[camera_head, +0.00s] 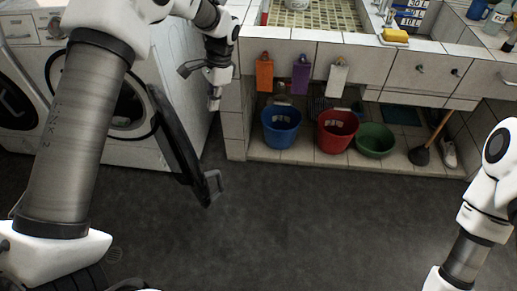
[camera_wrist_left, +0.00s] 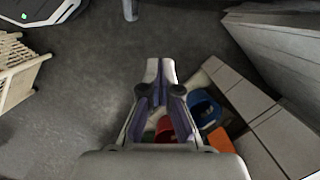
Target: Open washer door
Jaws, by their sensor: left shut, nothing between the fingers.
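The white washer (camera_head: 193,98) stands at the left in the head view, partly hidden by my left arm. Its dark round door (camera_head: 178,142) is swung out from the front and shows nearly edge-on, with a grey handle piece (camera_head: 213,187) at its outer end. Part of the dark round opening (camera_head: 130,104) shows behind it. My left gripper (camera_head: 214,103) points down above and beyond the door, near the washer's right side, apart from the handle. It also shows in the left wrist view (camera_wrist_left: 161,68), shut and empty. My right gripper is out of view.
Another front loader (camera_head: 14,105) stands at far left. Right of the washer is a tiled sink counter (camera_head: 300,36) with hanging cloths. A blue bucket (camera_head: 281,128), red bucket (camera_head: 337,132) and green basin (camera_head: 375,141) sit beneath. The grey floor (camera_head: 290,220) in front is clear.

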